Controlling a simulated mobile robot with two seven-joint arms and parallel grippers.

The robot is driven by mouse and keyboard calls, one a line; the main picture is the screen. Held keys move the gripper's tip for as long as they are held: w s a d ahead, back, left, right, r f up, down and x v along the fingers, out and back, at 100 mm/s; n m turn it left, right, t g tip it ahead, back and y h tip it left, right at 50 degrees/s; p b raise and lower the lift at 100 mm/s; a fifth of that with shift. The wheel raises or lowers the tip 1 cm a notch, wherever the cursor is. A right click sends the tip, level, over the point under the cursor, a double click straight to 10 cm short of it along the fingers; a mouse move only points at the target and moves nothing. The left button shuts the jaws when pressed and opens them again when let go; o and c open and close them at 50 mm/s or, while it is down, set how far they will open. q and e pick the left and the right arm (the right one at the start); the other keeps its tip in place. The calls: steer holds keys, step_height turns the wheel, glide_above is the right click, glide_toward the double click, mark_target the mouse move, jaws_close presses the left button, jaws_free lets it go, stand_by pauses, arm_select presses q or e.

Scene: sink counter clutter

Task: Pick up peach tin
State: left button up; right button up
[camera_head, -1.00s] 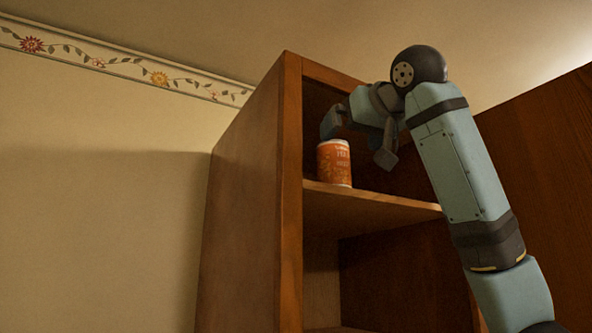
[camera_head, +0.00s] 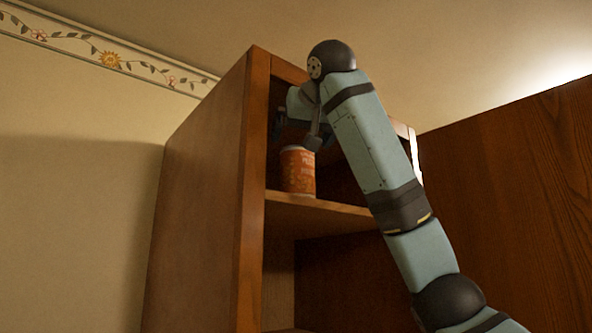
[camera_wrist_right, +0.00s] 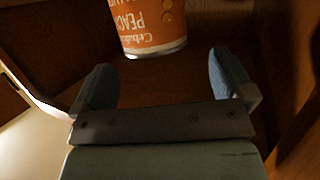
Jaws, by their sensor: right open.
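The peach tin (camera_head: 298,172) is an orange can with a pale rim, standing upright on the cabinet's upper shelf near its left wall. In the right wrist view the tin (camera_wrist_right: 150,25) appears at the top, with "PEACH" lettering upside down. My right gripper (camera_head: 296,140) is by the tin's upper part in the head view. In the right wrist view my right gripper (camera_wrist_right: 162,85) is open, its two blue-grey fingers apart, with the tin beyond the fingertips and nothing between them. My left gripper is not in view.
The open wooden cabinet has a left side wall (camera_head: 205,190) and a shelf (camera_head: 330,214) under the tin. A wooden panel (camera_head: 510,200) stands at the right. My right arm crosses the cabinet opening. A compartment below the shelf shows partly.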

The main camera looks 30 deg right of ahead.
mark_target(297, 153)
steer(key=p+x, duration=0.1)
steer(key=x, duration=0.2)
steer(key=p+x, duration=0.1)
steer(key=x, duration=0.1)
steer(key=shift+d+p, duration=0.35)
steer(key=shift+w+d+f, duration=0.15)
steer(key=shift+w+f, duration=0.1)
steer(key=shift+w, duration=0.1)
steer(key=shift+s, duration=0.15)
steer(key=shift+c, duration=0.5)
steer(key=shift+a, duration=0.2)
steer(key=c, duration=1.4)
steer(key=shift+c, duration=0.3)
